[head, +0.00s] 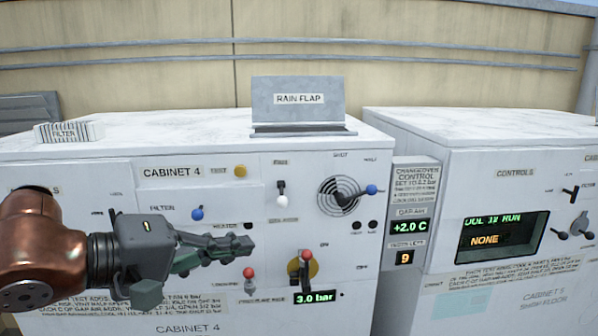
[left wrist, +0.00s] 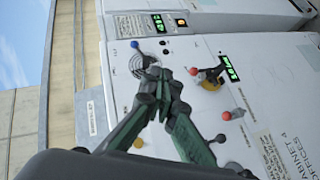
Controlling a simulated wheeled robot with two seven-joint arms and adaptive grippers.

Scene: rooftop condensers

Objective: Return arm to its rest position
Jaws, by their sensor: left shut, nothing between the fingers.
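My left gripper (head: 241,246) is shut and empty. In the head view its arm comes in from the left, and the gripper hangs in front of the white Cabinet 4 (head: 340,170). The fingertips point right, left of the red-knobbed lever on the yellow disc (head: 318,264). In the left wrist view the shut fingers (left wrist: 153,76) show against the same cabinet front. I cannot tell whether they touch the panel. The arm and gripper hide part of the cabinet's left side. My right gripper is in neither view.
The rain flap (head: 298,100) stands raised on the cabinet top, with a filter (head: 68,132) left of it. A round vent (head: 338,196) with a blue-knobbed lever, a 3.0 bar display (head: 314,297) and a changeover control panel (head: 415,200) are nearby. Another cabinet (head: 500,150) stands right.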

